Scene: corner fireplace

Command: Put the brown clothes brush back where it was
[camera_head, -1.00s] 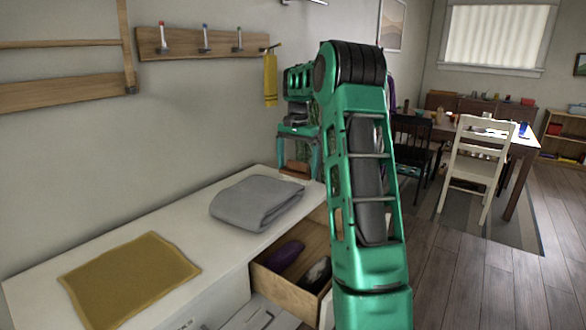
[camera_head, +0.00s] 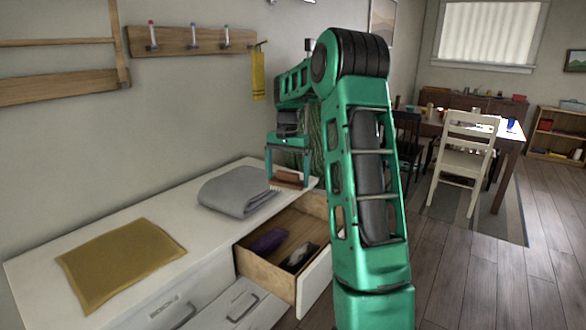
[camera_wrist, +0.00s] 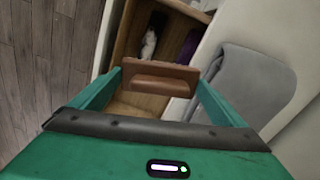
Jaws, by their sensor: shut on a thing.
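The brown clothes brush (camera_head: 289,179) is a wooden block with a reddish-brown tint. My gripper (camera_head: 287,177) is shut on it, with one finger at each end. In the head view they are at the far end of the white dresser top, beside the open drawer (camera_head: 268,273). In the wrist view the brush (camera_wrist: 160,79) is held level between the fingers of my gripper (camera_wrist: 160,80), with the wooden drawer interior (camera_wrist: 132,40) behind and below it. The height of the brush above the drawer is unclear.
The drawer holds a purple item (camera_head: 268,241) and a dark item with a pale part (camera_head: 299,257). A folded grey cloth (camera_head: 237,191) and a mustard cloth (camera_head: 119,262) lie on the dresser top (camera_head: 190,215). A hook rail (camera_head: 190,40) is on the wall.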

